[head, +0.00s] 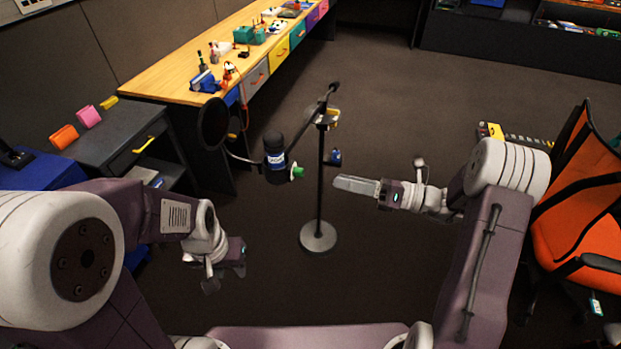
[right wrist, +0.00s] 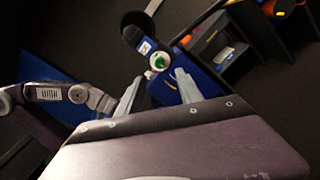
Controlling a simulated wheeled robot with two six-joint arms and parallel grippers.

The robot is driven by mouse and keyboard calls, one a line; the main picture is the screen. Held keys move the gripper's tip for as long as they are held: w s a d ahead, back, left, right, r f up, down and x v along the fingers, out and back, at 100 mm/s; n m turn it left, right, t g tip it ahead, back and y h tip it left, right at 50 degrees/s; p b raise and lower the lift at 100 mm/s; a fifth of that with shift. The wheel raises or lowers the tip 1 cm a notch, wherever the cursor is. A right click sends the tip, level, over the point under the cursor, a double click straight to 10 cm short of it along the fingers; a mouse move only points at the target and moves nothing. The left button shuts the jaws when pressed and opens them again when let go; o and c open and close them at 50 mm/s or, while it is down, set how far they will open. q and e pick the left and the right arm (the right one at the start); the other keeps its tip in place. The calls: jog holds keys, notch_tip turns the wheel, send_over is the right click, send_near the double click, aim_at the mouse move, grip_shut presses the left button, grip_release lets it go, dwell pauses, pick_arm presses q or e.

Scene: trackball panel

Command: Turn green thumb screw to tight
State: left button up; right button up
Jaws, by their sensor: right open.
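The green thumb screw (head: 297,172) sits on the right side of a dark microphone (head: 275,158) held up by a stand. In the right wrist view the green screw (right wrist: 158,62) faces the camera, beyond the fingertips and roughly between them. My right gripper (head: 345,184) is open and empty, to the right of the screw in the head view and apart from it. Its two fingers (right wrist: 159,76) show spread in the right wrist view. My left gripper (head: 226,274) hangs low at the left, away from the microphone; its finger opening cannot be made out.
The black stand pole (head: 320,180) rises from a round base (head: 318,237) between the screw and my right gripper in the picture. A round black pop filter (head: 213,123) is left of the microphone. A cluttered workbench (head: 165,75) is behind; an orange chair (head: 580,200) stands at right.

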aim_at(303, 173)
jog(key=p+x, duration=0.1)
jog(key=x, duration=0.7)
jog(key=shift+w+a+p, duration=0.1)
jog(key=shift+a+p, duration=0.25)
jog(key=shift+a, duration=0.45)
jog(key=shift+w+f, duration=0.1)
jog(key=shift+w, duration=0.05)
grip_shut()
